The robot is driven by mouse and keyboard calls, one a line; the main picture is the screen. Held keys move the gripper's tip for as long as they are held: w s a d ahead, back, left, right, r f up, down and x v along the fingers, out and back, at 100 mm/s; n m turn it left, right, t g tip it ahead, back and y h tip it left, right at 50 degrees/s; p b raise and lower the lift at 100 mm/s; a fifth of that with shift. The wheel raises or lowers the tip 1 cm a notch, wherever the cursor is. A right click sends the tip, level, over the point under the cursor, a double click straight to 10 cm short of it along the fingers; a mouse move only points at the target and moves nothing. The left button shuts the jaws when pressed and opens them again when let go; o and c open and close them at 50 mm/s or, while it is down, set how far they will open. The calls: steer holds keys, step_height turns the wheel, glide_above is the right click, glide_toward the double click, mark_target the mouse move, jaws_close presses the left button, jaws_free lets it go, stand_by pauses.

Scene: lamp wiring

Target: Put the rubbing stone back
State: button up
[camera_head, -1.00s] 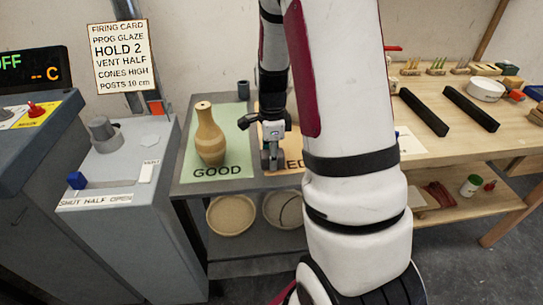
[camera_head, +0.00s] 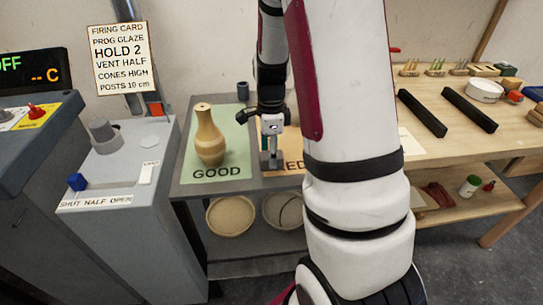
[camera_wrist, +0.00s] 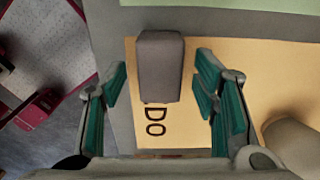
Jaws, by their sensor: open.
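The rubbing stone appears to be the grey block (camera_wrist: 160,66) in the wrist view, at the edge of the tan mat (camera_wrist: 255,75) lettered "DO" in this view. My gripper (camera_wrist: 161,82) is open, with one green-padded finger on each side of the block and a visible gap on both sides. In the head view my gripper (camera_head: 271,160) is low over the tan mat (camera_head: 291,152), right of the GOOD mat. There I cannot clearly separate the block from the fingers.
A tall tan vase (camera_head: 209,140) stands on the green GOOD mat (camera_head: 187,165), left of my gripper. A round beige object (camera_wrist: 292,140) is at lower right in the wrist view. The wooden workbench (camera_head: 465,135) at right holds black bars, a white bowl (camera_head: 484,91) and tools.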

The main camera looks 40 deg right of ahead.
step_height(320, 180, up, 10)
steer(key=p, duration=0.1)
steer(key=s+a+r+n, duration=0.4)
steer(key=a+r+n, duration=0.2)
steer(key=a, duration=0.1)
steer(key=s+a+r+n+t, duration=0.1)
steer(key=s+a+r+n, duration=0.1)
steer(key=s+a+n, duration=0.4)
steer(key=s+a+r+n+t, duration=0.1)
steer(key=s+a+r+n, duration=0.1)
steer(key=s+a+n, duration=0.5)
steer(key=s+n, duration=0.5)
steer(key=shift+s+r+n, duration=0.2)
steer(key=shift+n, duration=0.2)
step_height(320, 180, up, 9)
steer(key=t+p, duration=0.2)
steer(key=p, duration=0.5)
steer(key=shift+d, duration=0.15)
